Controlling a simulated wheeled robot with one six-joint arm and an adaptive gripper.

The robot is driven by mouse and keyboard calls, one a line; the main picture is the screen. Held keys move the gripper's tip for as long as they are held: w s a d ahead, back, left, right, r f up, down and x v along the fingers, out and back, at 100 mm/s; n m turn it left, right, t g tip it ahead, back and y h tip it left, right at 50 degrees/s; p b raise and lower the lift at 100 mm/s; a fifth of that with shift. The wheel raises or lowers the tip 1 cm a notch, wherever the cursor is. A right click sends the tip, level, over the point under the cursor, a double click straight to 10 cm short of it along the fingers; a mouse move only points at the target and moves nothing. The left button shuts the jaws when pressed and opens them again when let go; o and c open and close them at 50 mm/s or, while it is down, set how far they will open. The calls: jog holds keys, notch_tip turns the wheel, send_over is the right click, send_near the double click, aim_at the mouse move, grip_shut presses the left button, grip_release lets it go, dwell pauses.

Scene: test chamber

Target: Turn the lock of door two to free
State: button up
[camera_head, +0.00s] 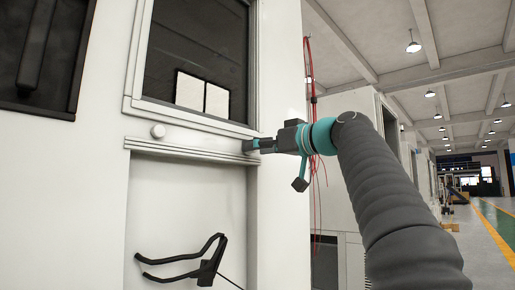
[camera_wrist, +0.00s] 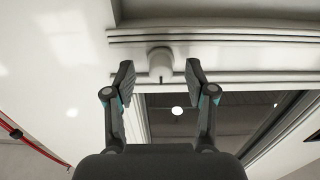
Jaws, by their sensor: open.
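A white round lock knob (camera_wrist: 160,62) sits on the ledged rail at the window door's edge in the wrist view, with a small dark mark at its rim. My gripper (camera_wrist: 160,78) is open, with one finger on each side of the knob; I cannot tell whether they touch it. In the head view my gripper (camera_head: 250,146) is at the right end of the rail under the window, and hides that knob. A second white round knob (camera_head: 157,131) shows at the rail's left part. No door number is readable.
The framed dark window (camera_head: 195,50) is above the rail. A black bracket (camera_head: 190,267) is on the white panel below. Red cables (camera_head: 311,110) hang to the right of the chamber. An open hall aisle (camera_head: 490,225) lies at far right.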

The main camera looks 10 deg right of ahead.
jog(key=v, duration=1.1)
dwell(0.3)
